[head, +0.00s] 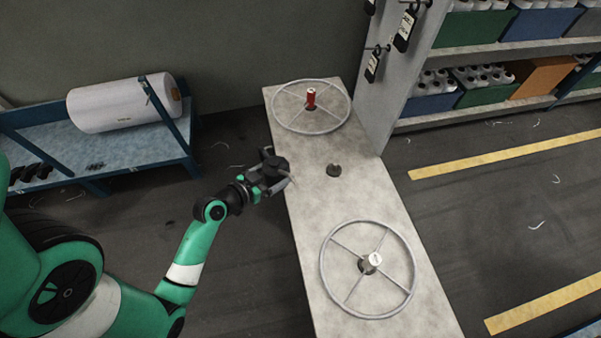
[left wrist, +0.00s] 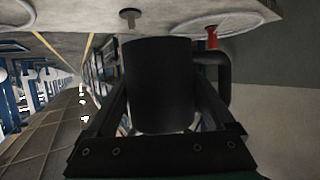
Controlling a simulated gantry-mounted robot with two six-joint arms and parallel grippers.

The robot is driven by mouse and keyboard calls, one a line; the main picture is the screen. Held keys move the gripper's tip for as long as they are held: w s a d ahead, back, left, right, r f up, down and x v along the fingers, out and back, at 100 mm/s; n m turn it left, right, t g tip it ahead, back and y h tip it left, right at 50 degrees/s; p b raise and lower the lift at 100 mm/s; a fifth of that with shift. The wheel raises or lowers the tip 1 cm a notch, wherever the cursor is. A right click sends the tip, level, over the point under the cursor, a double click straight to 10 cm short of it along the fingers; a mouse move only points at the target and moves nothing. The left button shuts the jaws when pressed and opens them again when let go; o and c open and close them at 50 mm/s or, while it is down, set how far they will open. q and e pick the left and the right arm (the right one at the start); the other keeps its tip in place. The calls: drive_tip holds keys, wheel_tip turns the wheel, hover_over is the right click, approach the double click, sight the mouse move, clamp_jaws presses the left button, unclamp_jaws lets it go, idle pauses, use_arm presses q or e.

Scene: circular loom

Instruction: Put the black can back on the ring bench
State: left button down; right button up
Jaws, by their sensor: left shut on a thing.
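My left gripper (head: 272,178) is at the left edge of the ring bench (head: 352,205), near its middle. It is shut on the black can (left wrist: 158,82), which fills the space between the fingers in the left wrist view. A dark curved piece, like a handle or spout, shows beside the can there. In the head view the can is a dark shape (head: 273,168) that blends with the gripper. The bench is a long pale slab with a ring at each end. My right gripper is not in view.
A red spool (head: 311,98) stands in the far ring (head: 283,120), a white spool (head: 370,262) in the near ring (head: 324,250). A small dark knob (head: 333,170) sits mid-bench, with bare surface around it. A shelf post (head: 385,90) adjoins the bench's far right.

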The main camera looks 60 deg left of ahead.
use_arm(q)
drive_tip(key=w+a+f+b, duration=0.2)
drive_tip(key=w, duration=0.1)
drive_tip(key=w+a+f+b, duration=0.1)
drive_tip(key=w+a+f, duration=0.1)
drive_tip(key=w+f, duration=0.1)
drive_tip(key=w+a+f+b, duration=0.2)
drive_tip(key=w+f, duration=0.1)
drive_tip(key=w, duration=0.1)
drive_tip(key=shift+f+b, duration=0.25)
drive_tip(key=shift+b, duration=0.05)
drive_tip(key=shift+w+a+f, duration=0.1)
drive_tip(key=shift+w+a, duration=0.05)
drive_tip(key=shift+w, duration=0.15)
drive_tip(key=shift+w+a+f+b, duration=0.1)
drive_tip(key=shift+f+b, duration=0.6)
drive_tip(key=shift+f, duration=0.35)
drive_tip(key=shift+w+a+f+b, duration=0.1)
drive_tip(key=shift+f+b, duration=0.6)
drive_tip(key=shift+f, duration=0.3)
unclamp_jaws()
drive_tip(key=shift+d, duration=0.1)
drive_tip(key=shift+r, duration=0.1)
